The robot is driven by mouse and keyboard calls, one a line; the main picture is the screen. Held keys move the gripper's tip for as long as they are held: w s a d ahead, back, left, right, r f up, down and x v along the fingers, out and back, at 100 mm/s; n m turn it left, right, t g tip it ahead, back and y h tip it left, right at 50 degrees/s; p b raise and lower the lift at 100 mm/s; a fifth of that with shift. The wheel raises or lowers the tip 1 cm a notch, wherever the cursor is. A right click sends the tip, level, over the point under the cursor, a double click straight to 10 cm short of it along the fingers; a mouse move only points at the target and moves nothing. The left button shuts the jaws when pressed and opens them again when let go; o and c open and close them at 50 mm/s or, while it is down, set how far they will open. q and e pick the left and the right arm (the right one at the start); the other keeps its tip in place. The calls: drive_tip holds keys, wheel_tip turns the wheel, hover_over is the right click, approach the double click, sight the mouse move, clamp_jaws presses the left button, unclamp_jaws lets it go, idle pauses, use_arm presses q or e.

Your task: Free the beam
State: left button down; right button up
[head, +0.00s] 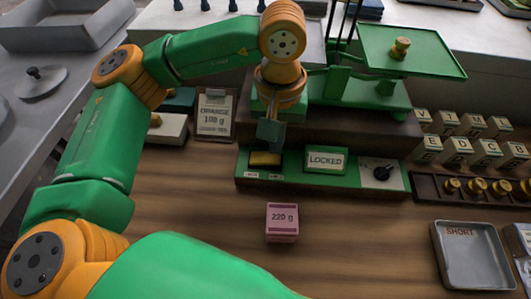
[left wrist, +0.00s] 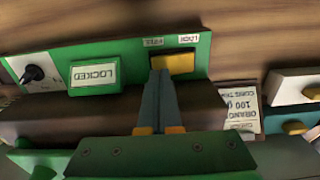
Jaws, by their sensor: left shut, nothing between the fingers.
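A green panel (head: 225,181) on the front of the balance base carries a yellow switch (head: 264,159), a sign reading LOCKED (head: 326,160) and a black knob (head: 382,172). The balance (head: 415,50) stands behind, with a brass weight (head: 400,48) on its green pan. My left gripper (head: 269,146) is shut and empty, pointing down at the switch. In the left wrist view its fingertips (left wrist: 160,72) meet the edge of the yellow switch (left wrist: 175,64), on the side of the label that seems to read FREE; the other label reads LOCK. I cannot tell whether they press it.
A pink 220 g box (head: 282,222) stands on the wooden table before the panel. Lettered blocks (head: 460,152), brass weights in a rack (head: 477,187) and a SHORT tray (head: 472,254) are at right.

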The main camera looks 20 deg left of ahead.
sight(275, 157)
use_arm(q)
drive_tip(key=shift+f+b, duration=1.2)
drive_tip(key=shift+f, duration=0.05)
idle(0.7)
wheel_tip(275, 157, up, 7)
drive_tip(key=p, duration=0.5)
drive_tip(key=shift+r, duration=0.2)
drive_tip(key=shift+f, duration=0.1)
